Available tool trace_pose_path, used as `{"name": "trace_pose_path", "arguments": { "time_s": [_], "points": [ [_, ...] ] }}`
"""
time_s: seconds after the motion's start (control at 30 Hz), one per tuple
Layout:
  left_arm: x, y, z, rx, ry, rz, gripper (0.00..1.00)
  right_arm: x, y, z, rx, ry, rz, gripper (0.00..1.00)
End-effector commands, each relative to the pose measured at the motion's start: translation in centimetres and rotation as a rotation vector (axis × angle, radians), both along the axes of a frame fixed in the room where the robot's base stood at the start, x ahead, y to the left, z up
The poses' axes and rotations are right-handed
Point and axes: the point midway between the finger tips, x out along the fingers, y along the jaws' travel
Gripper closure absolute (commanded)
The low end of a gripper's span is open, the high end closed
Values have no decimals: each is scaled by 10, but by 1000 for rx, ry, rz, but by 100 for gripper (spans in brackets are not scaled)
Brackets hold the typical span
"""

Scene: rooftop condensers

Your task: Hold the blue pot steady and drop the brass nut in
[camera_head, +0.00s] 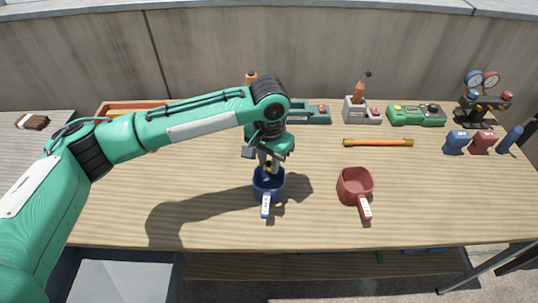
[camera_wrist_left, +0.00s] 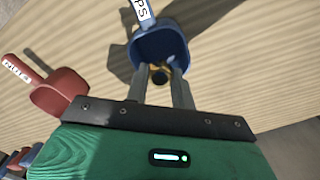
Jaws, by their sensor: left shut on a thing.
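The blue pot (camera_head: 270,186) stands upright on the wooden table in front of me, its handle towards me. My left gripper (camera_head: 269,168) points down at the pot's mouth. In the left wrist view, my left gripper (camera_wrist_left: 162,76) is shut on the brass nut (camera_wrist_left: 158,72), which shows between the fingertips against the pot's inside. The blue pot (camera_wrist_left: 160,45) lies behind the fingertips there. I cannot tell exactly how far the nut is above the pot's floor. My right gripper is not in view, and nothing is seen gripping the pot.
A red pot (camera_head: 354,186) stands to the right of the blue pot. An orange bar (camera_head: 378,142) lies behind it. A green device (camera_head: 416,115) and a gauge set (camera_head: 482,100) stand at the back right. The table's front is clear.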

Motion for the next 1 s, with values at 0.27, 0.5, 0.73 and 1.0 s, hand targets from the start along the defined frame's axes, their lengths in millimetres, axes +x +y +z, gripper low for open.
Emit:
{"name": "trace_pose_path", "arguments": {
  "time_s": [0.27, 0.5, 0.73, 1.0],
  "points": [
    [0, 0, 3, 0, 0, 0, 98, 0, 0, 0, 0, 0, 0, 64],
    [0, 0, 29, -1, -1, -1, 98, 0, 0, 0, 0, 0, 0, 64],
    [0, 0, 57, -1, 0, -1, 98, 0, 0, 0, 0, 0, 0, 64],
    [0, 0, 90, -1, -1, 0, 98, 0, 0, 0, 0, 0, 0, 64]
  ]
}}
